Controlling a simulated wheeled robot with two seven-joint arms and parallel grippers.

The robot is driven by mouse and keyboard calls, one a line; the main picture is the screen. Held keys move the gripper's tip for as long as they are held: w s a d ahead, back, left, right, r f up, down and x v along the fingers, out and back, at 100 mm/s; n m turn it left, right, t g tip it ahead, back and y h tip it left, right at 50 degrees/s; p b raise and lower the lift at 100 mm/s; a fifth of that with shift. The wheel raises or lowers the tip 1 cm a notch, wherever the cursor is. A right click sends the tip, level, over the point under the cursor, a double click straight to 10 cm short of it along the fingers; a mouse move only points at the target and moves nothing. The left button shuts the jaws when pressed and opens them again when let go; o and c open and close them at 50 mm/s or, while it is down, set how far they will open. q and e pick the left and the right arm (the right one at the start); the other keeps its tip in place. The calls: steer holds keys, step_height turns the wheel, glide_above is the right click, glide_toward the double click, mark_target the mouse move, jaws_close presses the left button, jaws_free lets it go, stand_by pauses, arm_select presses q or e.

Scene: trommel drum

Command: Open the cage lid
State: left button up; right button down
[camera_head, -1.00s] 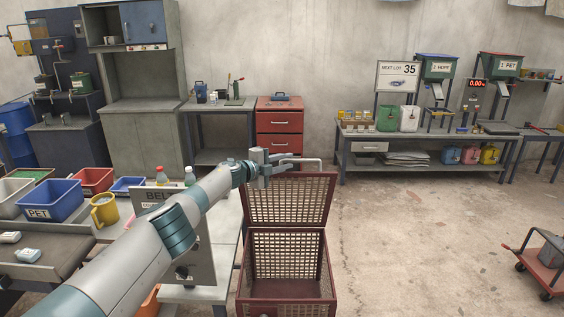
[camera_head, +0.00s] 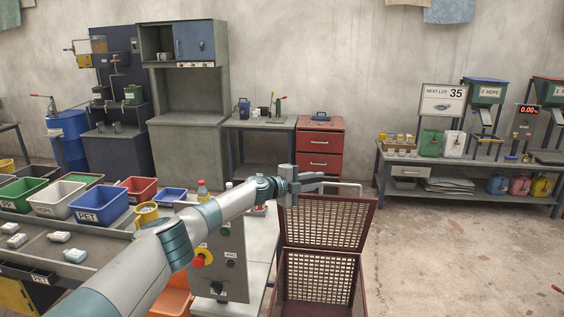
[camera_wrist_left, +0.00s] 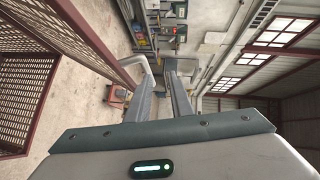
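The red-brown mesh cage (camera_head: 318,283) stands at lower centre in the head view, its bottom cut off. Its lid (camera_head: 325,222) is raised, standing up at the back and leaving the top open. A pale bar handle (camera_head: 345,184) sits at the lid's top edge. My left gripper (camera_head: 312,181) is by the handle's left end. In the left wrist view its two fingers (camera_wrist_left: 160,80) are apart with a gap between them, and the pale handle (camera_wrist_left: 132,64) shows close to their tips; contact is unclear. The lid mesh (camera_wrist_left: 25,90) fills the left side there. My right gripper is not in view.
A sorting table with a blue PET bin (camera_head: 99,203) and other bins is at left. A control box (camera_head: 222,262) with a red button stands left of the cage. A red drawer cabinet (camera_head: 320,148) is behind. Open floor (camera_head: 450,250) lies to the right.

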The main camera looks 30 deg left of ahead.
arm_select(q)
steer(key=s+a+r, duration=0.8)
steer(key=s, duration=0.1)
steer(key=shift+r, duration=0.35)
stand_by(1.5)
steer(key=shift+a, duration=0.1)
stand_by(0.4)
